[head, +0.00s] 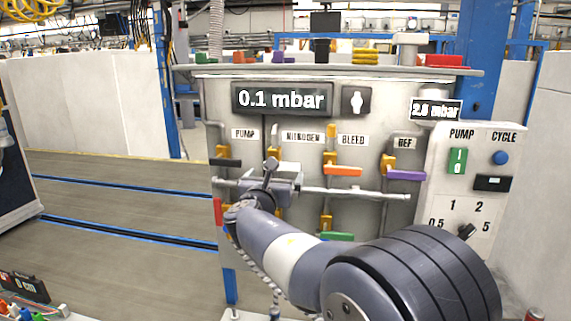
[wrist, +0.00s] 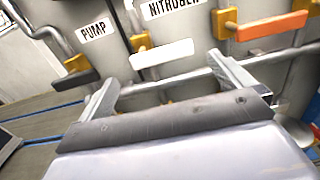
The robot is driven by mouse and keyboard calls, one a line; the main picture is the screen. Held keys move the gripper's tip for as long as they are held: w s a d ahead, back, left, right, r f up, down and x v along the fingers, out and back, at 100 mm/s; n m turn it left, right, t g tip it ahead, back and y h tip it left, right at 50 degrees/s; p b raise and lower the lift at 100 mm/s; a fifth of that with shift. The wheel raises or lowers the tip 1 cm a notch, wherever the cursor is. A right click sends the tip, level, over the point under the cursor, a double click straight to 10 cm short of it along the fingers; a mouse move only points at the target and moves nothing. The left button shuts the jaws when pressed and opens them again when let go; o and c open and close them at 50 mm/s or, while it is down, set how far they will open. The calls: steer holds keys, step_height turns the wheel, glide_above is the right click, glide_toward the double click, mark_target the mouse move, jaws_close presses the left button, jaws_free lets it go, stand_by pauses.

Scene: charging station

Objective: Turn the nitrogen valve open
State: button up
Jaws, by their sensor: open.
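The nitrogen valve has a white lever (wrist: 162,54) on a yellow body below the NITROGEN label (wrist: 170,7) in the wrist view. The lever lies across its upright pipe, pointing right. In the head view the valve's yellow body (head: 272,163) shows above my gripper (head: 270,187), and my gripper and arm partly cover the valve. My gripper in the wrist view (wrist: 163,70) is open and empty. Its fingers stand apart on either side of the lever's span, with the lever seen between and just past the tips. I cannot tell the remaining depth gap.
The pump valve's dark lever (wrist: 75,82) is left, and the bleed valve's orange lever (wrist: 272,25) is right. A horizontal pipe (head: 340,193) runs below them. The pressure display (head: 283,99) reads 0.1 mbar.

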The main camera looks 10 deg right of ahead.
mark_target(282, 166)
steer(key=p+x, duration=0.1)
steer(key=x, duration=0.7)
steer(key=shift+p, duration=0.3)
steer(key=shift+c, duration=0.4)
steer(key=c, duration=1.1)
